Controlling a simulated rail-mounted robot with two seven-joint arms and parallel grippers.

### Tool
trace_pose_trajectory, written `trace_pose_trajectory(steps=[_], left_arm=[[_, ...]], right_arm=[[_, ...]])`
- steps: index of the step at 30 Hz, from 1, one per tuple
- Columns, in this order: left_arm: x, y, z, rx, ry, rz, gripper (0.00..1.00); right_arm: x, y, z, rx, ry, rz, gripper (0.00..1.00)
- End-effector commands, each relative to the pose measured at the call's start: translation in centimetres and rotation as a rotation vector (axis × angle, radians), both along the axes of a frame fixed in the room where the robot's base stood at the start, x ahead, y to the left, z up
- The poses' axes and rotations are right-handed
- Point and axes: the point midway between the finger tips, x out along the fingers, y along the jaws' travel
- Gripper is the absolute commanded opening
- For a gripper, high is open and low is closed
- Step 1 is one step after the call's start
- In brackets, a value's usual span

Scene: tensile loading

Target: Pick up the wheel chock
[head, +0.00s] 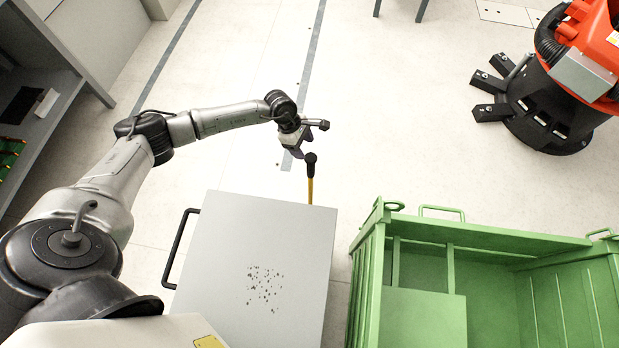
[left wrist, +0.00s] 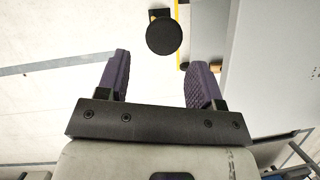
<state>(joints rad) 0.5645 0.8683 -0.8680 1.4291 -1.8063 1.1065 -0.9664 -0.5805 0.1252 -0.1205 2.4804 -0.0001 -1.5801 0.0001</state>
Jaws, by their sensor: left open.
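No wheel chock shows clearly as a wedge. A yellow upright handle (head: 310,188) with a round black knob stands beside the far edge of the grey cart. It may belong to the chock, but I cannot tell. In the left wrist view, the round black knob (left wrist: 164,37) lies ahead of the fingers, with bits of yellow and black below it. My left gripper (head: 293,151) has purple pads and is open and empty, close to the knob on its left in the head view. In the left wrist view, its fingers (left wrist: 157,82) are spread apart, with bare floor between them. My right gripper is out of view.
A grey flat-topped cart (head: 255,235) with a black side handle stands in front. A green open bin (head: 365,285) is at the right. A red and black robot base (head: 550,115) stands at the upper right, shelving (head: 60,110) at the left. The floor beyond the cart is clear.

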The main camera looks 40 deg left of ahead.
Motion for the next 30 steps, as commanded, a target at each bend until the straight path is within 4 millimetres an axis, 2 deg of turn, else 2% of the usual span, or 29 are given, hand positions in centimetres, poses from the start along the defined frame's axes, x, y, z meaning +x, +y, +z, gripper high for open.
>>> trace_pose_trajectory(steps=[1,6,17,27,30], left_arm=[[0.1,-0.4,-1.1,-0.001,0.001,0.001,0.61],[0.4,-1.2,-3.0,-0.002,0.000,0.001,0.61],[0.5,-1.8,-4.4,-0.003,-0.001,0.001,0.61],[0.7,-3.4,-8.2,-0.004,-0.001,0.001,0.61],[0.8,-3.5,-8.8,-0.003,-0.001,0.002,0.61]], right_arm=[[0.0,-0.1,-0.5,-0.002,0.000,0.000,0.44],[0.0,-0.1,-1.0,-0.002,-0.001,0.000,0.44],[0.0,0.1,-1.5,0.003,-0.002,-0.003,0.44],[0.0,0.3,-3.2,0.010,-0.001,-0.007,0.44],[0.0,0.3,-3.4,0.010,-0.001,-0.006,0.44]])
